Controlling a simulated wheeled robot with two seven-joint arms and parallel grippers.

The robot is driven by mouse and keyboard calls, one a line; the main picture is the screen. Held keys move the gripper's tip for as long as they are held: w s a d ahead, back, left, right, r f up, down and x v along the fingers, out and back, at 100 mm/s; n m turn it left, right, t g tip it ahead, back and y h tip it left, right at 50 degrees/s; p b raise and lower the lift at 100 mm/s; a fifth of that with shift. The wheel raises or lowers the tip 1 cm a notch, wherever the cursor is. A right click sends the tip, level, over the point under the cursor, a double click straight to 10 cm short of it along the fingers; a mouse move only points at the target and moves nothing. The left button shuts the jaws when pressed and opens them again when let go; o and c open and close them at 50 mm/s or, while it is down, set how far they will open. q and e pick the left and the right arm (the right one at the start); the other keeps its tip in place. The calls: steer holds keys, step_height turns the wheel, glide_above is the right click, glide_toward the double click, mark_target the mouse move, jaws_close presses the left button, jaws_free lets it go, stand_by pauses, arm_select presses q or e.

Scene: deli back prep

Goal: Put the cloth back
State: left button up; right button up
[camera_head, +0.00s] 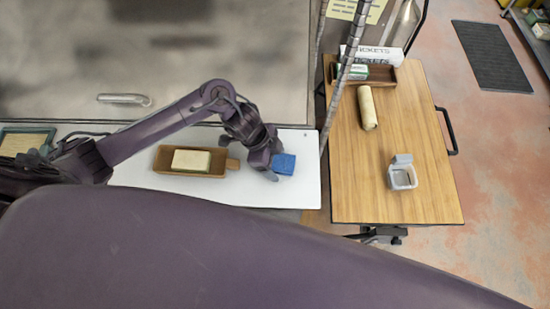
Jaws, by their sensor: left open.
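A small blue folded piece, which looks like the cloth (285,164), lies at the right part of a white board (135,180). My left gripper (273,171) points down right beside the cloth at its left edge. Its jaws are open, and part of the fingers is hidden by the wrist. I cannot tell whether a finger touches the cloth. My right gripper is out of view.
A wooden tray (222,172) with a pale block (191,161) sits left of the gripper. The cart's middle is clear.

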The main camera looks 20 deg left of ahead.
arm_select(q)
steer(key=shift+r, duration=0.15)
steer(key=shift+p+v, duration=2.5)
steer(key=shift+p, duration=0.1)
steer(key=shift+p+v, duration=0.45)
steer(key=shift+v, duration=0.85)
steer(key=shift+r, duration=0.1)
steer(key=b+v, duration=0.1)
steer(key=v, duration=0.6)
steer(key=shift+a+r+b, duration=0.15)
steer(key=shift+r+b, duration=0.2)
